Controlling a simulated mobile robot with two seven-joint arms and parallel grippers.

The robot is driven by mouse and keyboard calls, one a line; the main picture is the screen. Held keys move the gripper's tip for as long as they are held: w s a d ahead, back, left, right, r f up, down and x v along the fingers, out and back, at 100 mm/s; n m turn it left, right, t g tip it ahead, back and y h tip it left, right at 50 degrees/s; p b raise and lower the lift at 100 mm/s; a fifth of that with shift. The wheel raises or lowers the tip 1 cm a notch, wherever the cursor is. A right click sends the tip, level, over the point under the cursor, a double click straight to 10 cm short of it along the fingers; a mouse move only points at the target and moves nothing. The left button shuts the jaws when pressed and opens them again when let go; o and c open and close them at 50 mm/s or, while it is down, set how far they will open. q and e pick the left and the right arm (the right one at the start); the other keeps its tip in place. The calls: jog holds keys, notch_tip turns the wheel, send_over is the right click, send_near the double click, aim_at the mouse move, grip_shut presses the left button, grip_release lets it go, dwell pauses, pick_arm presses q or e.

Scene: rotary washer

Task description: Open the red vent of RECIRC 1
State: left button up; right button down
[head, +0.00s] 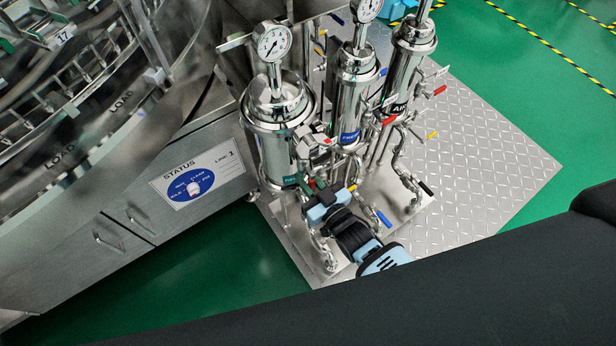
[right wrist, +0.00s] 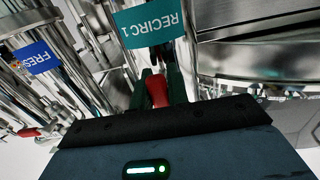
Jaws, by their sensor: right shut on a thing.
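The RECIRC 1 housing is the leftmost steel canister (head: 272,150) in the head view, with a round gauge on top. Its teal label (head: 290,181) shows at its lower front. The label reads RECIRC 1 in the right wrist view (right wrist: 148,24). The red vent handle (right wrist: 157,90) stands between the two dark green fingers of my right gripper (right wrist: 158,86), just below the label. My right gripper (head: 312,186) is shut on the red handle, at the lower right of the canister. The fingers largely hide the handle in the head view. My left gripper is not in view.
Two more gauge-topped canisters stand close to the right, one with a blue label (head: 349,137). Several coloured valve handles, such as a blue one (head: 384,218), stick out nearby. The washer cabinet (head: 120,225) is at left. The diamond-plate floor (head: 490,170) at right is clear.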

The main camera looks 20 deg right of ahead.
aim_at(313, 188)
jog(key=c, duration=1.4)
grip_release()
jog(key=shift+o, duration=0.2)
jog(key=shift+s, duration=0.1)
jog(key=shift+p+v, duration=0.55)
jog(key=shift+v, duration=3.3)
